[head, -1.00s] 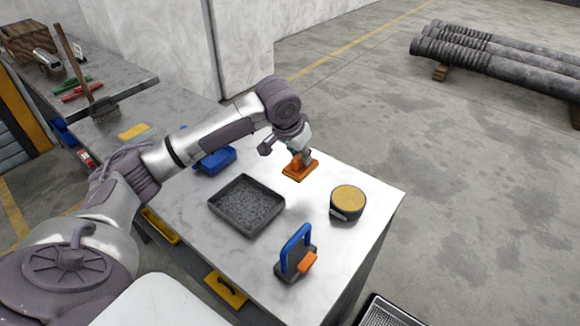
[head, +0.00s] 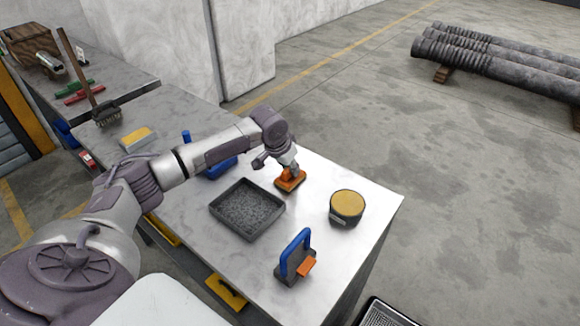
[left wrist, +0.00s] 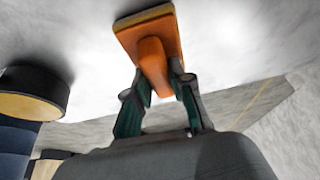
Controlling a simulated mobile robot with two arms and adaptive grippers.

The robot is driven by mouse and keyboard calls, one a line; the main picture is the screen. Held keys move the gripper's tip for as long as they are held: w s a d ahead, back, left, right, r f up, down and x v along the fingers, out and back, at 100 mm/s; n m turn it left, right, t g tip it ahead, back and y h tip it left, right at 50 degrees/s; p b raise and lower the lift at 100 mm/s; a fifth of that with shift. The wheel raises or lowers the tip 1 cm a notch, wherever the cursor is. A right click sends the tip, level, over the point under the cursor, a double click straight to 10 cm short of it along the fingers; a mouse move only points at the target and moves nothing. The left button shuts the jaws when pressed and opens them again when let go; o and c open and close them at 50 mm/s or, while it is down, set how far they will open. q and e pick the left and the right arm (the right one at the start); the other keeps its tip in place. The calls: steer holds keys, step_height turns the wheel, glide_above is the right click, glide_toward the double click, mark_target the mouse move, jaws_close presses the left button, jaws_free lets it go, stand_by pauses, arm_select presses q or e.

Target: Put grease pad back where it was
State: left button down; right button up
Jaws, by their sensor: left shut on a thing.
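The grease pad (head: 290,183) is an orange block with an orange handle. In the head view it is at the table's far side, between the dark tray and the round tin. My left gripper (head: 291,170) is shut on its handle from above. The left wrist view shows the pad (left wrist: 148,38) with its handle between the two fingers of my left gripper (left wrist: 163,83). The pad is at or very near the tabletop; I cannot tell whether it touches. My right gripper is not in view.
A dark tray (head: 247,232) with grey grains lies left of the pad. A round tin with a yellow top (head: 347,204) stands to the right. A blue-handled tool (head: 296,256) stands near the front. A blue object (head: 222,168) is behind the tray. Bare tabletop lies between them.

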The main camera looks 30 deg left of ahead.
arm_select(q)
steer(key=c, duration=1.1)
jaws_free()
steer(key=shift+f, duration=0.1)
steer(key=shift+o, duration=0.4)
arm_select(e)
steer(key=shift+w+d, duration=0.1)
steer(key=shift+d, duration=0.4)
arm_select(q)
steer(key=v, duration=1.2)
steer(key=shift+b, duration=0.35)
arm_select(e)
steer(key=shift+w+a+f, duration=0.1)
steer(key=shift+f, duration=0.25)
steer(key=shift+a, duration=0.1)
arm_select(q)
steer(key=shift+r, duration=0.25)
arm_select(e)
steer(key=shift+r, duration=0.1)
